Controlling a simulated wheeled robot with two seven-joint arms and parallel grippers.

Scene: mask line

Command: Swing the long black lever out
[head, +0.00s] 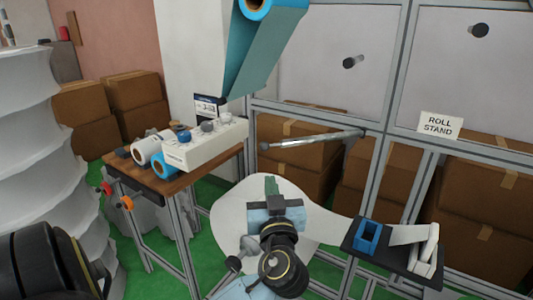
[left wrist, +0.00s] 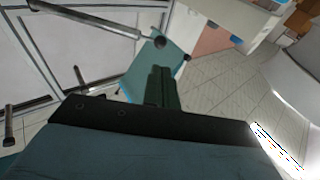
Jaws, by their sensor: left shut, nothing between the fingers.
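A long thin rod (head: 310,140), grey with a dark joint at its right end, sticks out from the metal frame in the head view. It is the only long lever-like part I see there, and it looks more grey than black. In the left wrist view a long rod (left wrist: 85,18) with a dark round tip crosses the upper left. I cannot tell for sure that it is the same one. My left gripper (head: 271,185) is below the rod and apart from it, shut and empty. Its closed fingers also show in the left wrist view (left wrist: 161,85). My right gripper is not in view.
A teal sheet (head: 260,50) hangs from a blue roll above. A wooden table (head: 190,178) with rolls and a white block stands left. A dark shelf (head: 385,258) with a blue holder is at right. Black pegs (head: 352,62) stick out of the panels. Boxes (head: 485,190) stand behind.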

